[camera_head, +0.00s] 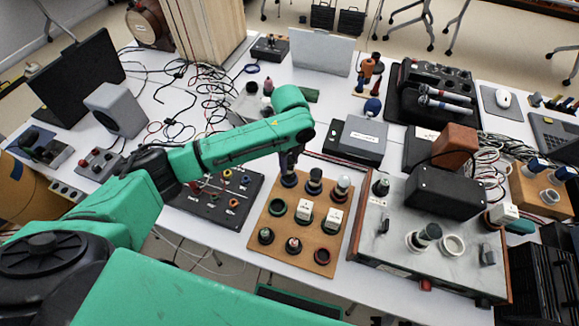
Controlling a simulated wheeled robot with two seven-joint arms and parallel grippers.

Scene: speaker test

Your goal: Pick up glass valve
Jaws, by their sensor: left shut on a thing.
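A wooden board (252,228) with rows of round sockets and small parts lies on the front of the white table. My left gripper (288,163) reaches down over its back left corner. It is shut on a dark, upright valve-like piece (289,180) at the back left socket. The fingers and forearm partly hide this piece, and I cannot tell if it is glass or if it is lifted clear of the socket. A dark knobbed piece (314,179) and a pale-topped piece (343,183) stand to its right. My right gripper is not in view.
Loose cables (195,100) lie behind my arm.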

